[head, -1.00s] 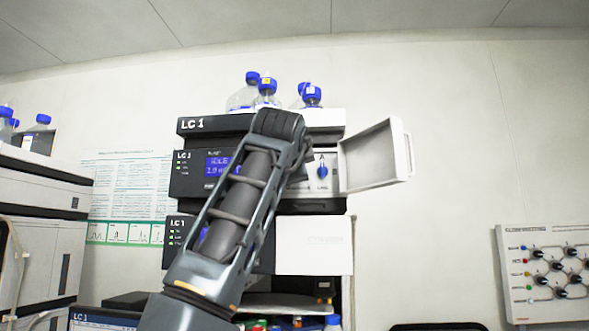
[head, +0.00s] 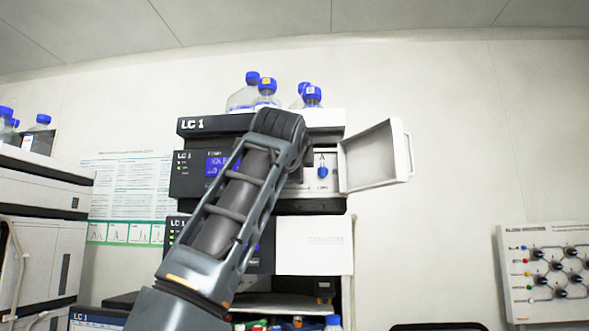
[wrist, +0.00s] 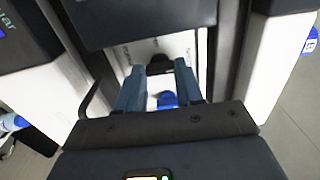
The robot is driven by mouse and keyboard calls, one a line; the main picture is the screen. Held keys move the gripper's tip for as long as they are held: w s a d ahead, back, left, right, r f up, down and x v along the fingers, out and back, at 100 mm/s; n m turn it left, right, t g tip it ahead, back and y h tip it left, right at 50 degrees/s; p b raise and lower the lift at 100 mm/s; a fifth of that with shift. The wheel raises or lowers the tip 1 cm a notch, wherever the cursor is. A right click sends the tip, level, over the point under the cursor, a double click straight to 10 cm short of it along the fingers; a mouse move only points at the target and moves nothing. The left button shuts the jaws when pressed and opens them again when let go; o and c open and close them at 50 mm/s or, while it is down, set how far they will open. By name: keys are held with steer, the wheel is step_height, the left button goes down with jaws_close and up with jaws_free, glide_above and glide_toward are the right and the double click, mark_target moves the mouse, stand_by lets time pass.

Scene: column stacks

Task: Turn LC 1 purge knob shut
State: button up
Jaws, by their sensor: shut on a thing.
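The LC 1 stack (head: 255,124) stands ahead in the head view. Its middle module has a lit blue display (head: 216,163) and a white open door (head: 372,158) swung out to the right. A blue knob (head: 322,172) shows in the opened recess, right of my arm and clear of it. My gripper (wrist: 160,68) is shut on a small black knob (wrist: 161,63) on a pale panel in the wrist view, a finger on each side. I take this as the purge knob; its marking is not readable. In the head view my arm hides my gripper and this knob.
Clear bottles with blue caps (head: 266,86) stand on top of the stack. The open door's edge juts out to the right. A white lower panel (head: 315,245) lies below. In the wrist view, a blue thing (wrist: 167,99) shows between my fingers, nearer the palm.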

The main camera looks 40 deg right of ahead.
steer(key=o, duration=0.8)
steer(key=shift+f, duration=0.1)
steer(key=shift+c, duration=0.2)
steer(key=b+v, duration=0.2)
steer(key=v, duration=0.5)
steer(key=shift+s+a, duration=0.3)
